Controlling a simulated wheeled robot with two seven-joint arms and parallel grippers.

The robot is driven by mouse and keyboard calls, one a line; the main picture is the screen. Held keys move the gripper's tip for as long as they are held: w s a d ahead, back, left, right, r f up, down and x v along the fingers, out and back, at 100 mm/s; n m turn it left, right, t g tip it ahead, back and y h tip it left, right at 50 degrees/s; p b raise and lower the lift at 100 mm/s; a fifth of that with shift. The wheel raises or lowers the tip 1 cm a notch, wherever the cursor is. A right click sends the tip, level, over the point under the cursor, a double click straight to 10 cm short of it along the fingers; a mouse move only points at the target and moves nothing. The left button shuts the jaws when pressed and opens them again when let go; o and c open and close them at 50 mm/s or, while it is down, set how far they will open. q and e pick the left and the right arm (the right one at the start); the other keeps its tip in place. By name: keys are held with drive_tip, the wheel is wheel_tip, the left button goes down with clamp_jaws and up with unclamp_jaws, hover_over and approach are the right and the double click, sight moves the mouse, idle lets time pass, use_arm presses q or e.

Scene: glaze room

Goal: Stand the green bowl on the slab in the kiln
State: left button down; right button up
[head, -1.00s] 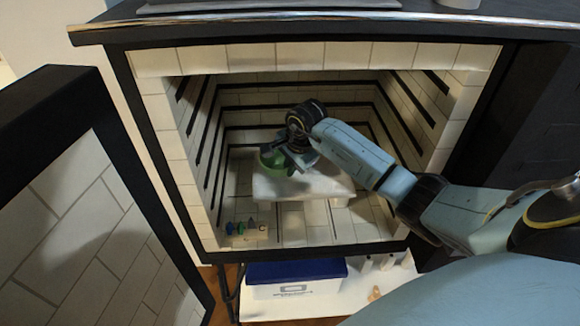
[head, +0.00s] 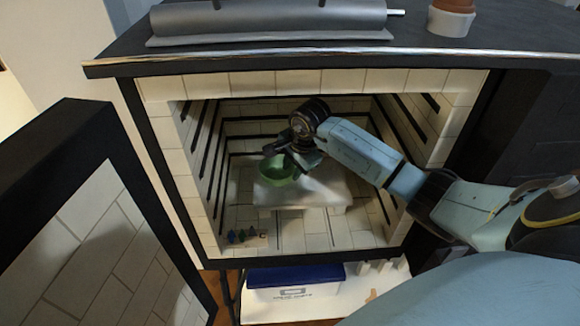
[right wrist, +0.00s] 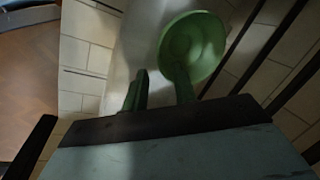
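The green bowl (head: 275,174) is upright at the left end of the pale slab (head: 305,194) inside the kiln (head: 215,82). It seems to rest on the slab, near its edge; I cannot see the contact clearly. My right gripper (head: 291,156) is just above and right of the bowl, its fingers apart. In the right wrist view the bowl (right wrist: 196,42) is beyond the fingers, with a gap between the fingertips (right wrist: 160,90); nothing is held between them. My left gripper is not in view.
The kiln door (head: 75,220) stands open at the left. Small coloured cones (head: 243,236) stand on the kiln floor at front left. Below is a blue-lidded box (head: 295,274). A pot (head: 451,18) stands on the kiln top. The slab's right part is clear.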

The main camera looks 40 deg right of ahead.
drive_tip(key=p+v, duration=0.5)
drive_tip(key=v, duration=0.2)
drive_tip(key=shift+s+r, duration=0.1)
drive_tip(key=shift+r, duration=0.05)
